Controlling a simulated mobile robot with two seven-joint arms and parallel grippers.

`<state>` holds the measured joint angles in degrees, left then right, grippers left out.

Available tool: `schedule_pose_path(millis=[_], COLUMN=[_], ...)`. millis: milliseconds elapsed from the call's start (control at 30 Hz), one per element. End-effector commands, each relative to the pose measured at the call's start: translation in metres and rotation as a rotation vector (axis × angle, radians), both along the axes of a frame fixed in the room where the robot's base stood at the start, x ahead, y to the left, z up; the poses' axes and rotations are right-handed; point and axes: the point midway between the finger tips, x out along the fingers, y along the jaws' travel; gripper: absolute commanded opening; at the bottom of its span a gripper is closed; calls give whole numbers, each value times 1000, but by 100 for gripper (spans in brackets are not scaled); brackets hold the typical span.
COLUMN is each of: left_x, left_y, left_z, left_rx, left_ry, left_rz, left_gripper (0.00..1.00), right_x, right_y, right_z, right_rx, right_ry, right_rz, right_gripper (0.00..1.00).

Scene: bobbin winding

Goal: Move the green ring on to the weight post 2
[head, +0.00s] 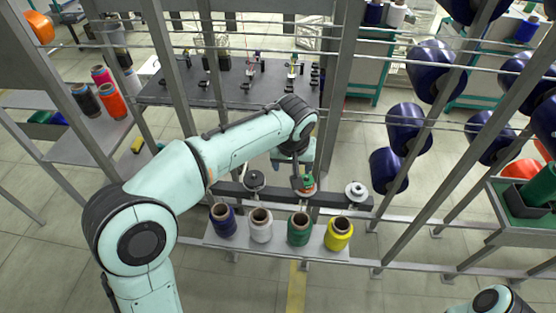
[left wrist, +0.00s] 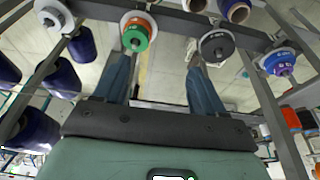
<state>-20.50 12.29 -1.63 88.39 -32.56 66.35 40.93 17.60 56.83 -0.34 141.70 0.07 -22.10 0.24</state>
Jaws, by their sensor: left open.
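The green ring (head: 308,180) sits on a post of the dark rail (head: 325,198), on top of an orange disc; it also shows in the left wrist view (left wrist: 135,40). Along the rail a black disc (head: 254,178) is on the post to its left and a white disc (head: 356,189) on the post to its right. The left wrist view also shows a blue and purple disc (left wrist: 280,63) beyond the black disc. My left gripper (left wrist: 163,60) is open and empty, just above the rail, with one fingertip near the green ring. No label shows which post is number 2.
A shelf (head: 270,243) in front of the rail holds blue, white, green and yellow spools. Metal uprights and thin bars cross the space around my left arm. Large dark blue bobbins (head: 408,130) hang at the right. A dark table (head: 240,90) stands behind.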

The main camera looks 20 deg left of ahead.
Motion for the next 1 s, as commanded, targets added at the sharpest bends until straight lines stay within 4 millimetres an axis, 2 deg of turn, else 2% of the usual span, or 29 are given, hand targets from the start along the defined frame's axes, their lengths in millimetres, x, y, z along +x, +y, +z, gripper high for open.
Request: schedule_pose_path(millis=[333,500,1000], left_x=[12,16,33], left_y=[-41,-37,-33], left_z=[1,-25,-77], left_rx=[1,1,1], left_ry=[-1,5,2], left_rz=[-3,2,-1], left_gripper=[70,70,70], right_x=[11,-2,-18], right_y=[0,0,0], right_z=[12,-2,-25], right_rx=[0,0,0], right_ry=[-12,2,20], right_rz=[0,0,0], right_gripper=[43,43,43])
